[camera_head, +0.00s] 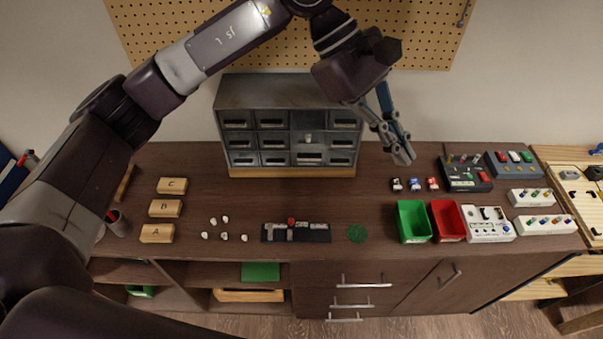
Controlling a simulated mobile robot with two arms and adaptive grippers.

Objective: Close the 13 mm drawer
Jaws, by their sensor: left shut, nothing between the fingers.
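A grey metal drawer cabinet (289,95) stands at the back of the brown workbench, with rows of small drawers facing me. The drawer labels are too small to read, so I cannot tell which is the 13 mm drawer. One drawer in the bottom row (310,159) looks brighter at its front than its neighbours; I cannot tell how far any drawer stands out. My left gripper (403,158) is shut and empty, pointing down to the right of the cabinet and apart from it. My right gripper is not in view.
Wooden blocks (165,208) marked A, B and C lie at the left. Small white pieces (225,236) and a dark tray (296,232) lie in front. A green bin (414,221), a red bin (448,220) and switch boxes (466,174) are at the right. Bench before the cabinet is clear.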

